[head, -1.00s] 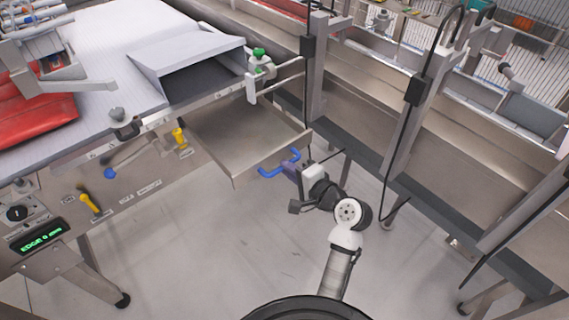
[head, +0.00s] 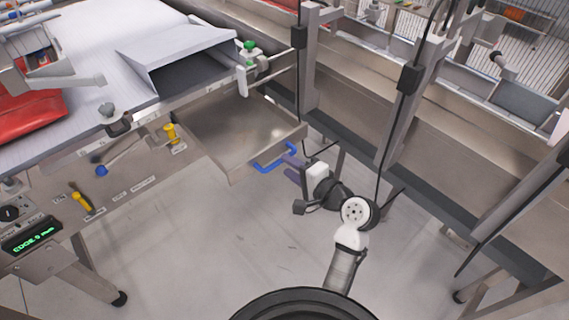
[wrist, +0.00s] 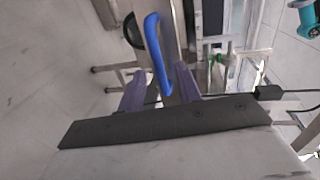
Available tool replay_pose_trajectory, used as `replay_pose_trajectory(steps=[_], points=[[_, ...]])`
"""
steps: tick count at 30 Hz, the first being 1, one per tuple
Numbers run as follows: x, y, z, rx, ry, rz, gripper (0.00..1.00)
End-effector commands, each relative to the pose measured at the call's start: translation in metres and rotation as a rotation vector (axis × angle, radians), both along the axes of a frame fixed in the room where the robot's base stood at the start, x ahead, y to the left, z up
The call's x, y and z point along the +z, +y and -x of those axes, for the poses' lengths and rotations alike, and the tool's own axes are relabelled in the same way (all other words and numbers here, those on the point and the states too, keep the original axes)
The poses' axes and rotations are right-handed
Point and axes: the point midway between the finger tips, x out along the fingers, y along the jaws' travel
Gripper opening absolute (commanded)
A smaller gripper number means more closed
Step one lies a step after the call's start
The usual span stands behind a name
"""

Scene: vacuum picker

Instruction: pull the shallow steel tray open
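The shallow steel tray (head: 235,133) stands pulled out from under the machine's edge in the head view, its empty floor showing. A blue bar handle (head: 274,160) is on its front; the handle also shows in the wrist view (wrist: 158,55). My gripper (head: 286,166) is just in front of the handle, at its right side. In the wrist view, the two purple fingers of my gripper (wrist: 158,84) are spread apart with nothing clamped between them. The handle's lower end lies ahead of the gap between the fingers; contact is not clear.
A grey hood (head: 180,55) sits on the white bed above the tray. Yellow knobs (head: 171,133) and a green-lit display (head: 31,235) are on the front panel. A steel frame with posts (head: 392,110) runs along the right.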

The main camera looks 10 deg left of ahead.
Motion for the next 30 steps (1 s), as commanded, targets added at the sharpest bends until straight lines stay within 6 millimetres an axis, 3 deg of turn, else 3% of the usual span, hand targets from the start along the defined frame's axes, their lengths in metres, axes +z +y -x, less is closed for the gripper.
replay_pose_trajectory(steps=[6,12,18,30], points=[[0.009,-0.041,0.031,-0.006,-0.001,0.001,0.34],[0.018,-0.069,0.053,-0.004,-0.001,0.001,0.34],[0.022,-0.081,0.063,-0.002,0.0,0.0,0.34],[0.022,-0.082,0.064,0.0,0.0,0.0,0.34]])
